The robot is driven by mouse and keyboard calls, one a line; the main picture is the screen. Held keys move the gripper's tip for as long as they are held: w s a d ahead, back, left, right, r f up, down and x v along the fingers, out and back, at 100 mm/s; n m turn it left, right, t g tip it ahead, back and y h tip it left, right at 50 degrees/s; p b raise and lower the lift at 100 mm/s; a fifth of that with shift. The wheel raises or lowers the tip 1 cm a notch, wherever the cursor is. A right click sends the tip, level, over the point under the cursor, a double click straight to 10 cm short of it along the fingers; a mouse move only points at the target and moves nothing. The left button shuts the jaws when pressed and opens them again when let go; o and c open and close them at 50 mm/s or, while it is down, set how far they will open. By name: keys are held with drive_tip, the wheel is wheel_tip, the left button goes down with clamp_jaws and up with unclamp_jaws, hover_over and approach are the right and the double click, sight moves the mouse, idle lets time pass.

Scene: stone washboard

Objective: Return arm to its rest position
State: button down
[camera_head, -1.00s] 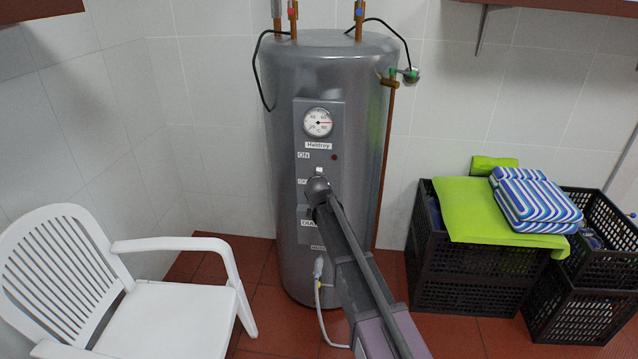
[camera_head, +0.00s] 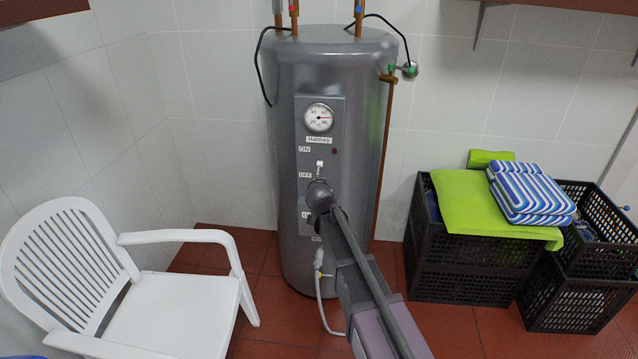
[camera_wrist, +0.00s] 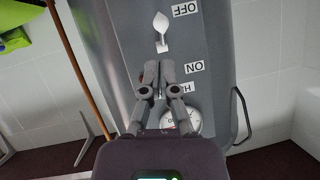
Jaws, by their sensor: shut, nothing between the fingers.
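My arm reaches forward from the bottom of the head view, its end in front of the grey boiler (camera_head: 360,110). My gripper (camera_wrist: 157,79) is shut and empty in the wrist view. Its fingertips appear just short of a white switch (camera_wrist: 162,30) on the boiler's panel; the exact gap is unclear. The switch also shows in the head view (camera_head: 319,166), just above my arm's end, between the ON and OFF labels. The fingers are hidden behind my arm in the head view. The gauge (camera_wrist: 181,122) is partly behind my gripper in the wrist view.
A white chair (camera_head: 170,312) stands at the left. Black crates (camera_head: 464,284) with a green cloth (camera_head: 470,205) and a striped blue-white cushion (camera_head: 530,190) stand at the right. A copper pipe (camera_head: 384,160) runs down the boiler's right side. Some red floor is bare around the boiler.

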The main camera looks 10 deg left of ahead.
drive_tip(key=shift+s+r, duration=0.1)
drive_tip(key=shift+s, duration=0.25)
drive_tip(key=s+d+f+g+h+p, duration=0.1)
drive_tip(key=s+d+g+h+p, duration=0.15)
drive_tip(key=s+d, duration=0.55)
drive_tip(key=s+d+f+g+h+p, duration=0.1)
drive_tip(key=s+d+g+p, duration=0.25)
drive_tip(key=d, duration=0.85)
drive_tip(key=s+d+g+p, duration=0.1)
drive_tip(key=s+d+g, duration=0.1)
drive_tip(key=s, duration=0.4)
drive_tip(key=s+d+g+y+p, duration=0.1)
drive_tip(key=s+d+g, duration=0.1)
drive_tip(key=s+d, duration=0.2)
drive_tip(key=s+d+g+p, duration=0.1)
drive_tip(key=s+d+g, duration=0.1)
drive_tip(key=s, duration=0.7)
drive_tip(key=shift+d+r+n+g, duration=0.25)
drive_tip(key=shift+d+n+g, duration=0.05)
drive_tip(key=shift+d, duration=0.55)
